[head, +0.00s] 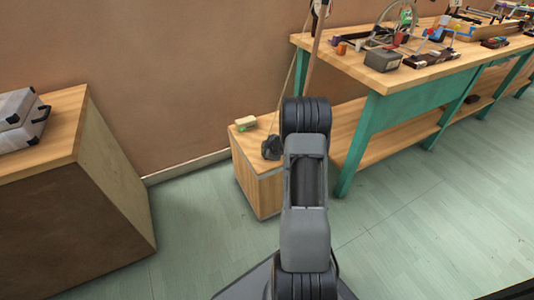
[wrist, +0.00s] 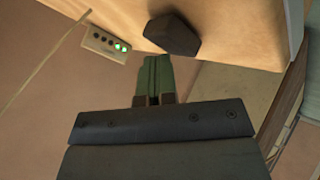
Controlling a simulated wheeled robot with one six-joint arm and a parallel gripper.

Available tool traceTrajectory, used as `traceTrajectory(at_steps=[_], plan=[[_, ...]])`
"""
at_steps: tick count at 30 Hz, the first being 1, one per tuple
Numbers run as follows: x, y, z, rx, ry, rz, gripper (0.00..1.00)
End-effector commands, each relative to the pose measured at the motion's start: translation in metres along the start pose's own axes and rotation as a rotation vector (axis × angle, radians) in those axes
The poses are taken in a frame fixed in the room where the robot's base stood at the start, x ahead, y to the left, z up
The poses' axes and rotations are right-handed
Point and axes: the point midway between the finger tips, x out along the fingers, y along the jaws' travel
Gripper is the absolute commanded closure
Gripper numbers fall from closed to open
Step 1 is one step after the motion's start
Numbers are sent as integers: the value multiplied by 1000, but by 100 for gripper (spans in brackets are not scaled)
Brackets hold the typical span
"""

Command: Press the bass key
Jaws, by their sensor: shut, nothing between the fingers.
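I cannot pick out a part that is plainly the bass key. A small pale block with a green part (head: 243,122) sits on the low wooden cabinet (head: 260,191) in the head view. In the wrist view a small pale panel (wrist: 104,44) carries a row of dark dots and lit green spots. A dark faceted block (wrist: 173,35) rests on a light wooden surface; a dark lump on the cabinet (head: 271,148) looks like it. My gripper (wrist: 153,72) shows green fingertips closed together, empty, below the dark block and right of the panel. In the head view my arm hides it.
A teal-legged workbench (head: 440,75) with many small items stands at the right. A wooden cabinet (head: 72,115) with grey cases (head: 18,115) is at the left. Thin cords hang near the wall behind my arm. Open floor (head: 190,225) lies between the cabinets.

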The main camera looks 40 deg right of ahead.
Motion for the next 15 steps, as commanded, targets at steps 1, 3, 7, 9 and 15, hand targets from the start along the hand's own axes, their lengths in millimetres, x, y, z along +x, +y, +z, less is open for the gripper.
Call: traceTrajectory(at_steps=[1, 3, 7, 9, 15], plan=[[-3, 2, -2, 1, 0, -1, 100], [-5, 3, -4, 1, 0, -1, 100], [-10, 7, -7, 1, 0, -1, 100], [-11, 8, -8, 1, 0, -1, 100], [-11, 8, -8, 0, 0, 0, 100]])
